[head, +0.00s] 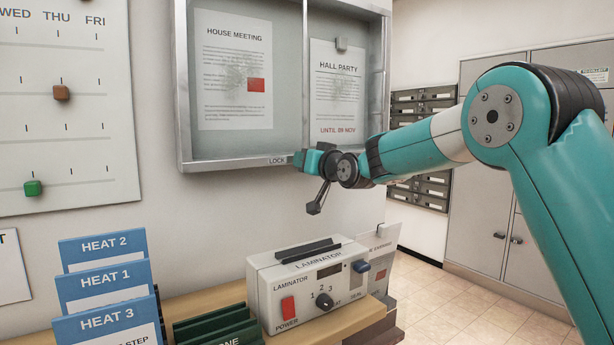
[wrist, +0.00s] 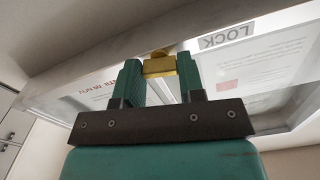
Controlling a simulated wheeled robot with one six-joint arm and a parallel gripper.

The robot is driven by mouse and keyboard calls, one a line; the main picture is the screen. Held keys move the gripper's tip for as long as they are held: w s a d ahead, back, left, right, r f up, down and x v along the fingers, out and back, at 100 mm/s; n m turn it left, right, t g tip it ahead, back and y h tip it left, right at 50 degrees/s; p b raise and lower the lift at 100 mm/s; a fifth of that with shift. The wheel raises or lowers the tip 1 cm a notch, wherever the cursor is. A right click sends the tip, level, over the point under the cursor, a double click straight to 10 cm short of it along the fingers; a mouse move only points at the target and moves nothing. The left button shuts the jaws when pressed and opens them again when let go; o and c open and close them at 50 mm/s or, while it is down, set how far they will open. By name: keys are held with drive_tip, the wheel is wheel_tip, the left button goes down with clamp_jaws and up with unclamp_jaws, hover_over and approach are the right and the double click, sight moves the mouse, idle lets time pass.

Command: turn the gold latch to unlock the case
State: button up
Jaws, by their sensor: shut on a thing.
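The glass notice case (head: 283,162) hangs on the wall, with two notices behind its panes and a LOCK label on its lower frame. My gripper (head: 300,158) is at the bottom edge of the case, just right of that label. In the wrist view the gold latch (wrist: 159,65) sits between the two green fingertips of my gripper (wrist: 160,72), which are shut on it. The LOCK label (wrist: 237,38) shows upside down beside it. In the head view my gripper hides the latch.
Below the case a white laminator (head: 310,285) stands on a wooden shelf (head: 215,298). Blue HEAT folders (head: 105,285) stand at the lower left. A calendar board (head: 65,110) hangs at the left. Grey cabinets (head: 490,225) stand at the back right.

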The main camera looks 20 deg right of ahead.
drive_tip(key=shift+f+n+b, duration=0.1)
drive_tip(key=shift+n+b, duration=0.85)
drive_tip(key=shift+n, duration=0.15)
drive_tip(key=o, duration=0.9)
drive_tip(key=shift+o, duration=0.2)
drive_tip(key=shift+s, duration=0.1)
drive_tip(key=b+v, duration=0.4)
drive_tip(key=v, duration=1.3)
drive_tip(key=shift+s, duration=0.15)
